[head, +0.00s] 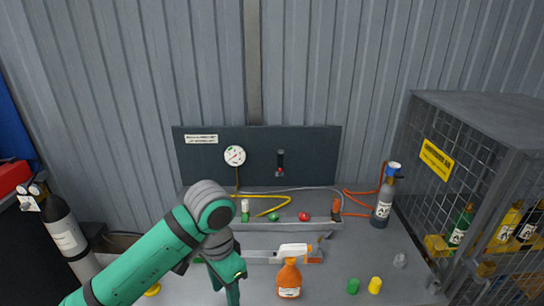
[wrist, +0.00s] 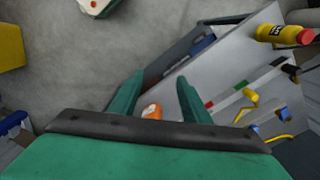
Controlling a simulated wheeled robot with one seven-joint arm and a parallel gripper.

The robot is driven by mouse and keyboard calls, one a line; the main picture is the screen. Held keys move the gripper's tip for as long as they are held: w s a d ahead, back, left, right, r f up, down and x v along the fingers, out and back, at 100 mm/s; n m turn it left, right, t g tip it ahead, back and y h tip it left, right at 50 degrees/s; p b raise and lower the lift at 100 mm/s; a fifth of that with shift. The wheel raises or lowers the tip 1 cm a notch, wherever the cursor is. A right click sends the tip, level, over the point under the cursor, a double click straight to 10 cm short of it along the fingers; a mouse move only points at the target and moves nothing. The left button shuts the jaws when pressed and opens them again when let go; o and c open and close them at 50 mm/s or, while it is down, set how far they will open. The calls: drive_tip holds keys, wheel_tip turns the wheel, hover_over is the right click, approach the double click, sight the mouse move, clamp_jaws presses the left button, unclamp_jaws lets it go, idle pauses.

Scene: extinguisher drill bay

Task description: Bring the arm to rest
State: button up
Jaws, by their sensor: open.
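My arm (head: 150,258) is green with grey joints and reaches in from the lower left in the head view. It is bent, and its wrist points down over the grey bench. My gripper (head: 233,290) is partly cut off by the lower edge there. In the wrist view my gripper (wrist: 158,90) shows two green fingers spread apart. An orange object (wrist: 152,111) shows between them, and I cannot tell how far below it lies. Nothing is seen held.
An orange spray bottle (head: 289,278) stands right of my gripper. Green (head: 353,286) and yellow (head: 375,285) caps lie farther right.

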drive_tip(key=w+d+n+t+h, duration=0.35)
drive_tip(key=d+t+h, duration=0.25)
drive_tip(key=d, duration=0.9)
drive_tip(key=w+d+n+t+h, duration=0.3)
drive_tip(key=w+d+t+h, duration=0.25)
drive_tip(key=d, duration=0.85)
drive_tip(key=s+a+f+n+t+y, duration=0.2)
drive_tip(key=s+a+f+n+y, duration=0.25)
drive_tip(key=s+f, duration=0.45)
drive_tip(key=s+a+f+n+t+y, duration=0.3)
drive_tip(key=s+a+f+n+y, duration=0.15)
drive_tip(key=s+f, duration=0.45)
drive_tip(key=s+a+m+y, duration=0.1)
drive_tip(key=s+a+m, duration=0.2)
drive_tip(key=s, duration=0.7)
drive_tip(key=s+a+m+g+y, duration=0.1)
drive_tip(key=s+a+m, duration=0.2)
drive_tip(key=s+a, duration=0.3)
drive_tip(key=f+v, duration=0.1)
drive_tip(key=v, duration=0.4)
drive_tip(key=shift+s, duration=0.15)
drive_tip(key=shift+y, duration=0.25)
